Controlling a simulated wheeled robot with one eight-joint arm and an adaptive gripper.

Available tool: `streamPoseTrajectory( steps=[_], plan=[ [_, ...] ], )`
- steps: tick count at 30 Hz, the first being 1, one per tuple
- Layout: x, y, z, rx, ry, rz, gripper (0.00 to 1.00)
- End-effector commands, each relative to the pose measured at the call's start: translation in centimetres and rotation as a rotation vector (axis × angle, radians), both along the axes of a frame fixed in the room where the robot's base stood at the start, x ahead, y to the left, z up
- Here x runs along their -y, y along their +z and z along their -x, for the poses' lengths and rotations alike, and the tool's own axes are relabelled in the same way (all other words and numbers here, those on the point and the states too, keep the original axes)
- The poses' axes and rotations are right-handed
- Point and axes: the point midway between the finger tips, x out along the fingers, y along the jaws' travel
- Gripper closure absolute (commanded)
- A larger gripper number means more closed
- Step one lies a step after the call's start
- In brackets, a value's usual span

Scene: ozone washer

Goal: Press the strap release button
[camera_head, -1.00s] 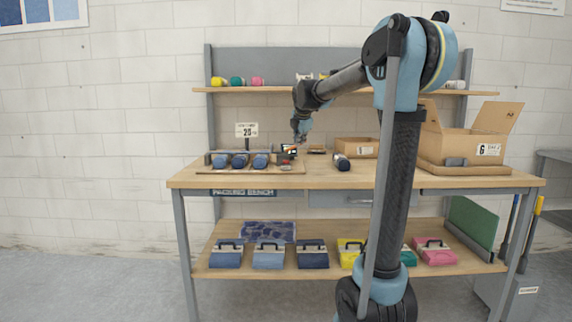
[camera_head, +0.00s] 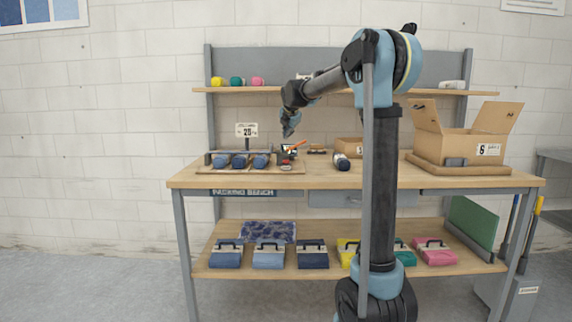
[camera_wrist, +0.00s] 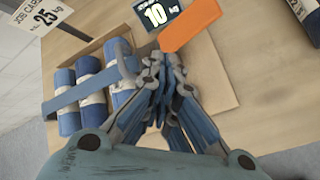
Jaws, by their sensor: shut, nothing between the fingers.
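An orange flat piece (camera_head: 295,147) sticks up beside a small dark display (camera_head: 289,151). A small red spot (camera_head: 286,167) shows at the board's front; I cannot tell whether it is the release button. My gripper (camera_head: 287,134) is shut and empty, above the display and right of the rolls. In the wrist view my gripper (camera_wrist: 164,68) hides the board below it.
A dark roll (camera_head: 341,162) stands apart on the bench. An open carton (camera_head: 462,140) is at the right. The bench front (camera_head: 250,182) is clear.

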Motion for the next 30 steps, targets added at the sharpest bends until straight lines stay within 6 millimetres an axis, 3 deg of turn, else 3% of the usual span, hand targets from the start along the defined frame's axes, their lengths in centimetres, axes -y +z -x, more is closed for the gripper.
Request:
streamPoseTrajectory(
  steps=[18,30],
  plan=[
    [0.0,-6.7,0.0,0.000,-0.001,-0.001,1.00],
    [0.0,-8.4,0.0,0.000,-0.001,-0.001,1.00]
  ],
)
